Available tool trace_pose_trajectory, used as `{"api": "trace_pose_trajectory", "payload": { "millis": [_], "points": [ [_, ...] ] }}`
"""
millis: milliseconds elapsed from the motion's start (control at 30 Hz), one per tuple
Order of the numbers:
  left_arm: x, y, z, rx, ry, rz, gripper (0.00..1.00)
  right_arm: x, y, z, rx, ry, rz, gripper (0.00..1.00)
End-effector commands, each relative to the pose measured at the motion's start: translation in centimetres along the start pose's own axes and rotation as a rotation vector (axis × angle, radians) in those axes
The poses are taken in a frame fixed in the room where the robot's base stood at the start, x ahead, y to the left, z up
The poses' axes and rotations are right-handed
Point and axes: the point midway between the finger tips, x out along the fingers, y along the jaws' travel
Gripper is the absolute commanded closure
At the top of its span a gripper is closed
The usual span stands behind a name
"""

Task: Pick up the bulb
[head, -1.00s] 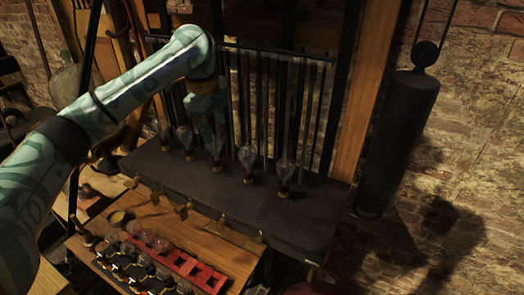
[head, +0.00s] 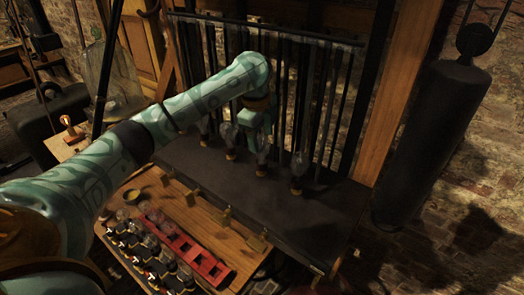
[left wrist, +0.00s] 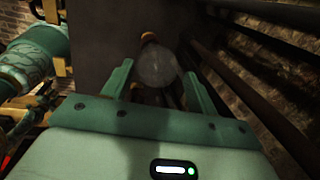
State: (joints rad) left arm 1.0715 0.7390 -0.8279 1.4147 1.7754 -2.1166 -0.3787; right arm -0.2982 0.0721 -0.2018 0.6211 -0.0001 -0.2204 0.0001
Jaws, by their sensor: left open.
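Several clear glass bulbs with brass bases stand upright in a row on the dark shelf (head: 290,215). One bulb (head: 262,158) is below my left gripper (head: 262,130) in the head view. The rightmost bulb (head: 299,166) stands apart from it, and another bulb (head: 230,141) stands to its left. In the left wrist view, my left gripper (left wrist: 158,76) is open, with a round glass bulb (left wrist: 153,66) between and just beyond its fingertips. I cannot tell whether the fingers touch the glass. My right gripper is not in view.
Dark vertical rods (head: 330,110) stand close behind the bulbs. In front, a lower wooden bench (head: 205,215) holds a red rack (head: 205,262), a small bowl (head: 132,196) and several small glass pieces. A dark hanging cylinder (head: 432,140) is at the right.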

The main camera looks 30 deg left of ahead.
Motion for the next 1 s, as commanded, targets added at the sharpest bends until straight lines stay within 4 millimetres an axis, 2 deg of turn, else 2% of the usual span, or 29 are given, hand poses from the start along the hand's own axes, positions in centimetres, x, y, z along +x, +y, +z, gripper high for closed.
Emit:
{"api": "trace_pose_trajectory", "payload": {
  "millis": [200, 300, 567, 600, 700, 733, 1000],
  "points": [
    [3.6, 0.4, 0.3, -0.002, 0.000, 0.004, 0.42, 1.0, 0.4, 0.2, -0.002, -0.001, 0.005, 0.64],
    [4.8, 0.3, 0.3, -0.001, -0.001, 0.002, 0.42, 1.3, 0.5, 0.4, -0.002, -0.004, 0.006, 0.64],
    [5.1, 0.3, 0.4, 0.001, -0.002, 0.000, 0.42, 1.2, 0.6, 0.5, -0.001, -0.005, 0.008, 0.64],
    [5.0, 0.3, 0.4, 0.001, -0.002, 0.000, 0.47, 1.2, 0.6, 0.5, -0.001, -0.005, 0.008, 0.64],
    [5.0, 0.3, 0.4, 0.000, -0.002, 0.000, 0.75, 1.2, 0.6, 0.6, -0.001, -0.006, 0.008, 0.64],
    [5.0, 0.3, 0.4, 0.000, -0.002, 0.000, 0.80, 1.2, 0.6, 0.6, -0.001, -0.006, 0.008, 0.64],
    [5.0, 0.2, 0.4, 0.000, -0.002, 0.000, 0.81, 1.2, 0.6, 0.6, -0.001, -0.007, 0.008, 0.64]
  ]
}}
